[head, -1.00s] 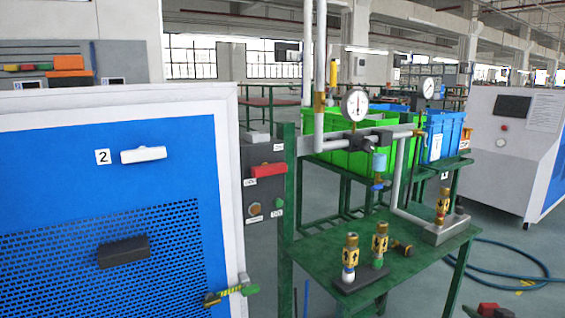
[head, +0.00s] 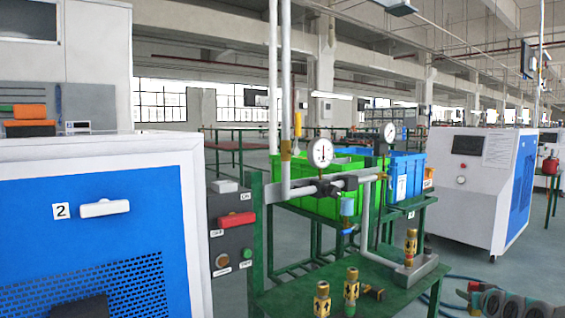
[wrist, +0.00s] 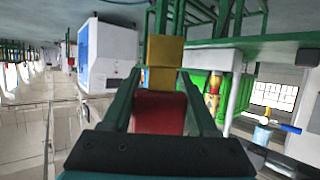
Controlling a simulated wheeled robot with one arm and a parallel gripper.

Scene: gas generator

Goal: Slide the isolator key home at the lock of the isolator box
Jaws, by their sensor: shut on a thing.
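My gripper (wrist: 158,82) is shut on the isolator key, which has a red body (wrist: 158,112) and a yellow, brass-like end (wrist: 165,50) pointing away from the jaws. In the head view my gripper (head: 484,297) is at the bottom right, with a bit of the red key (head: 473,286) showing. The isolator box (head: 232,236) is a grey panel at left of centre, with a red handle (head: 236,219). Below the handle is a round brass-coloured fitting (head: 222,260), which looks like the lock. The key is well to the right of the box, apart from it.
A green bench (head: 300,297) with brass valves (head: 322,300), pipes and gauges (head: 320,152) stands between the box and my gripper. The blue generator cabinet (head: 120,235) is at left. Green bins (head: 318,205) are behind the pipes. Open floor lies at right.

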